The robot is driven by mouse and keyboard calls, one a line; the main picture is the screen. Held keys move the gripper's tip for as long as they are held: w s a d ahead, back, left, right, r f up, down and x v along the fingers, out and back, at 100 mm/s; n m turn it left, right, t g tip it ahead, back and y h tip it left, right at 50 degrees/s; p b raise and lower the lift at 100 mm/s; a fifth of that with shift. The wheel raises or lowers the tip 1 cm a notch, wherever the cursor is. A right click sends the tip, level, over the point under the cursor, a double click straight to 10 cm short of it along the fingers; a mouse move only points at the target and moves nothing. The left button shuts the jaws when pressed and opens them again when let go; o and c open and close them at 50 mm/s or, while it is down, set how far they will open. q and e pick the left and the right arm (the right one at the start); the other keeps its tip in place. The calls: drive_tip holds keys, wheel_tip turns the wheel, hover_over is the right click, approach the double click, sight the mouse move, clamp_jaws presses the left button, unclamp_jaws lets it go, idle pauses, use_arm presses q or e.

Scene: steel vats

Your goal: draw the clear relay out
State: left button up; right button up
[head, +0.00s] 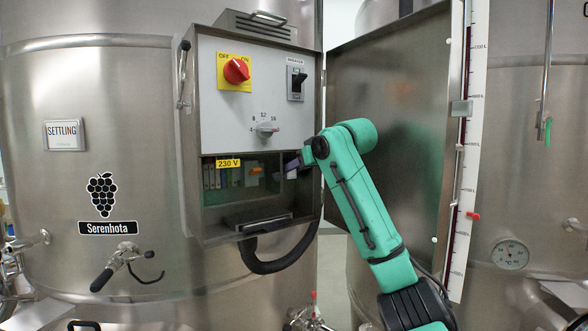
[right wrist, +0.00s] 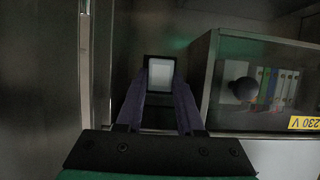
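A small pale block in a dark surround, which looks like the clear relay (right wrist: 161,73), sits between the tips of my right gripper (right wrist: 161,88) in the right wrist view. The purple fingers reach up to its two sides. I cannot tell whether they press on it. In the head view my right gripper (head: 291,163) reaches into the lower right of the control box (head: 230,130), beside the window marked 230 V. A small white patch (head: 292,174) shows just under the fingers there. My left gripper is not in view.
The clear window (head: 233,180) covers several coloured modules beside the fingers; its edge stands close in the right wrist view (right wrist: 211,75). The open box door (head: 390,130) stands right of the box, behind my arm. A black hose (head: 275,264) hangs below.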

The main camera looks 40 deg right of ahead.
sight(293, 175)
clamp_jaws()
drive_tip(key=shift+f, duration=0.1)
drive_tip(key=shift+s, duration=0.1)
drive_tip(key=shift+s+b, duration=0.25)
drive_tip(key=shift+b, duration=0.05)
drive_tip(key=shift+s+b, duration=0.3)
drive_tip(key=shift+s, duration=0.15)
drive_tip(key=shift+s+a+f, duration=0.1)
drive_tip(key=shift+s, duration=0.3)
drive_tip(key=shift+s+b, duration=0.35)
drive_tip(key=shift+b, duration=0.1)
drive_tip(key=shift+s, duration=0.15)
drive_tip(key=shift+s, duration=0.25)
